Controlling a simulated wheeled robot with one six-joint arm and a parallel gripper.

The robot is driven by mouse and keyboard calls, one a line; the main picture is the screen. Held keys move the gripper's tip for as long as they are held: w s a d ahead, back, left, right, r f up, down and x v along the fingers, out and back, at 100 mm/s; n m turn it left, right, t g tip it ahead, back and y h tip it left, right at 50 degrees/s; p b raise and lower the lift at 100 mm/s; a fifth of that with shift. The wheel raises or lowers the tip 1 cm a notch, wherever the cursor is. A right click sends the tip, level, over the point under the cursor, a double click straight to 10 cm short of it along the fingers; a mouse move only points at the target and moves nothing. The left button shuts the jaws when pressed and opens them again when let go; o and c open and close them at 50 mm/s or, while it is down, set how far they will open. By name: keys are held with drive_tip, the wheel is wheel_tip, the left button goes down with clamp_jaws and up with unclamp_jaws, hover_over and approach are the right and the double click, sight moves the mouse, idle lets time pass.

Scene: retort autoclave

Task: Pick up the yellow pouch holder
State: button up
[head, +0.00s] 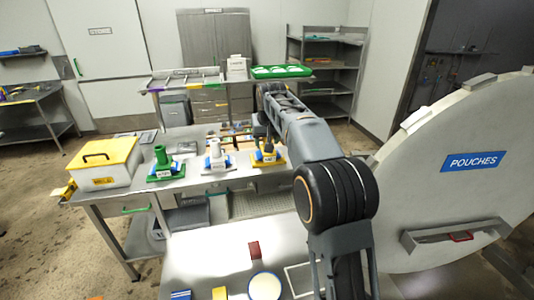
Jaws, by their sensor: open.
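The yellow pouch holder (262,162) stands on the metal table, rightmost in a row of three similar holders. It has a yellow base with a blue part and a small label. My arm reaches over the table from the right. My gripper (262,136) is at the far end of the arm, just above or behind the yellow holder; it is small and dark here, and the exact gap to the holder cannot be told. Nothing shows lifted in it.
A white holder (216,157) and a green holder (162,167) stand left of the yellow one. A white box with a yellow lid (105,158) is at the table's left end. A large round door labelled POUCHES (472,190) fills the right side. A green tray (281,72) is behind.

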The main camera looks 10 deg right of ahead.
drive_tip(key=shift+w+f, duration=0.15)
drive_tip(key=shift+f, duration=0.2)
drive_tip(key=shift+c, duration=0.5)
clamp_jaws()
